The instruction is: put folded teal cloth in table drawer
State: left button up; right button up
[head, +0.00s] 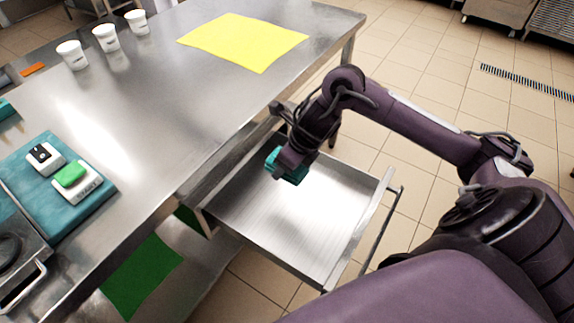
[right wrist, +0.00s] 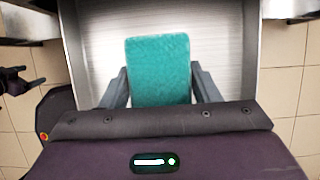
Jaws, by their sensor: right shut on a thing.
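The folded teal cloth (right wrist: 158,68) is held between the two fingers of my right gripper (right wrist: 158,90) in the right wrist view. In the head view the cloth (head: 287,166) shows at the tip of my right gripper (head: 290,161), over the back part of the open table drawer (head: 265,240). The drawer is pulled out from the steel table and its visible floor is bare; it also shows in the right wrist view (right wrist: 215,45). I cannot tell whether the cloth touches the drawer floor.
The steel table (head: 180,115) carries a yellow sheet (head: 243,41), several white cups (head: 106,38) and a teal mat (head: 62,205) with small boxes. A green sheet (head: 143,275) lies on the lower shelf. The drawer's front handle (head: 382,230) juts over the tiled floor.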

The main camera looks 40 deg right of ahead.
aim_at(305, 175)
notch_tip(305, 175, down, 9)
jog(key=shift+r+b, duration=0.2)
jog(key=shift+b, duration=0.6)
notch_tip(305, 175, down, 5)
jog(key=shift+r+b, duration=0.1)
jog(key=shift+b, duration=0.45)
pick_arm(q)
notch_tip(305, 175, up, 9)
jog(key=w+d, duration=0.1)
jog(key=shift+w+d, duration=0.2)
jog(key=shift+d, duration=0.15)
jog(key=shift+r, duration=0.2)
pick_arm(e)
jog(key=o, duration=1)
pick_arm(q)
jog(key=shift+d+r, duration=0.1)
jog(key=shift+r, duration=0.3)
notch_tip(305, 175, down, 9)
jog(key=a+p, duration=0.1)
jog(key=p, duration=0.1)
jog(key=shift+s+a+r, duration=0.2)
jog(key=shift+s+a, duration=0.05)
jog(key=shift+s, duration=0.2)
pick_arm(e)
jog(key=v, duration=1.2)
